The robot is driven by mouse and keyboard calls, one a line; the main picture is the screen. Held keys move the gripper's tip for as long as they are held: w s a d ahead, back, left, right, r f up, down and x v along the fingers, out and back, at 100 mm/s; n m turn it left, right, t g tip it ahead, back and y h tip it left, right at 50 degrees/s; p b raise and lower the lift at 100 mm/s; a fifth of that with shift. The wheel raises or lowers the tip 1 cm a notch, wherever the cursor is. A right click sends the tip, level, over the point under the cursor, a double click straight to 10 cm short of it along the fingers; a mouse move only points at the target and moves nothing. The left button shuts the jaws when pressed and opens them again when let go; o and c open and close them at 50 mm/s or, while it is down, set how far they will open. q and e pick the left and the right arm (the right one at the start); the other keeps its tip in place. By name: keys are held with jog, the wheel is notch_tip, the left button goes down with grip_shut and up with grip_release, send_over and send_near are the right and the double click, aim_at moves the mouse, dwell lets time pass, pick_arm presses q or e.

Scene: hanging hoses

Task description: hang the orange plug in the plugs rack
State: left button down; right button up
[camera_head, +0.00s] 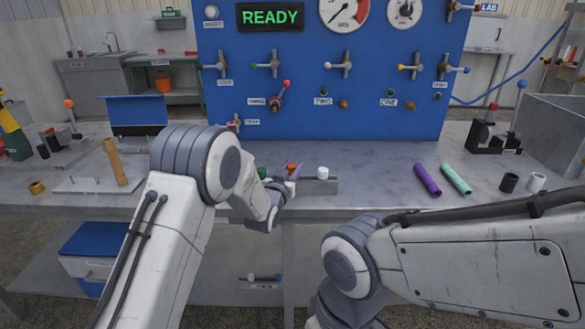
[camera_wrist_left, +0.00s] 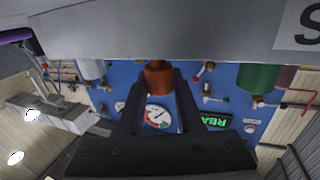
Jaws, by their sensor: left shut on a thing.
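The orange plug (camera_head: 292,167) is at the grey plugs rack (camera_head: 322,187) on the bench front edge. It also shows in the left wrist view (camera_wrist_left: 158,80), between the two dark fingers of my left gripper (camera_wrist_left: 157,95), which is shut on it. Its top meets the rack's pale bar (camera_wrist_left: 150,35); I cannot tell whether it is seated in a slot. The green plug (camera_wrist_left: 258,77) and the white plug (camera_wrist_left: 91,69) are in the rack on either side. My left forearm hides part of the rack in the head view. My right gripper is out of view.
A blue panel (camera_head: 330,115) with valves and gauges stands behind the bench. A purple tube (camera_head: 427,179) and a mint tube (camera_head: 455,178) lie to the right, beside black and white cylinders. The bench between rack and panel is clear.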

pick_arm(q)
jog(key=shift+f+b, duration=0.5)
jog(key=shift+f, duration=0.1)
jog(key=shift+c, duration=2.4)
grip_release()
jog(key=v, duration=1)
jog(key=shift+s+b, duration=0.2)
jog(key=shift+b, duration=0.15)
jog(key=shift+r, duration=0.1)
